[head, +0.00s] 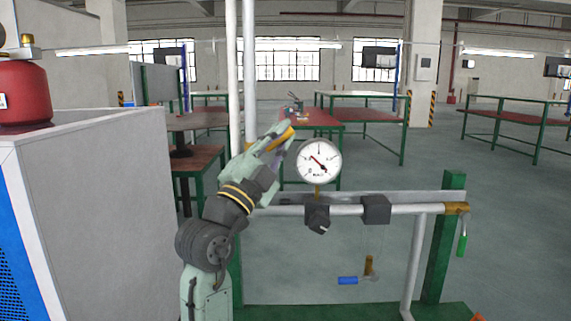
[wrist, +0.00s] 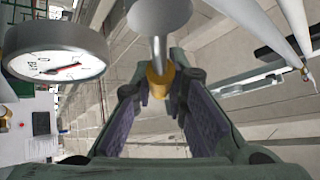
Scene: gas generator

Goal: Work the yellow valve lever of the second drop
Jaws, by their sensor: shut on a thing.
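The yellow valve lever (head: 286,134) shows as a small yellow-orange piece at the tips of my gripper (head: 275,143) in the head view, left of the gauge. In the wrist view, my gripper's fingers (wrist: 163,88) with purple pads close around the yellow end of the lever (wrist: 159,77). A grey shank runs from it up to a pale round body. My gripper hides part of the lever and its valve in the head view.
A round pressure gauge (head: 319,161) stands right beside my gripper. A horizontal pipe (head: 347,210) carries dark blocks below. A blue lever (head: 348,280) and a green lever (head: 462,245) sit lower and right. White vertical pipes (head: 249,60) rise behind my arm. A grey cabinet (head: 100,200) stands left.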

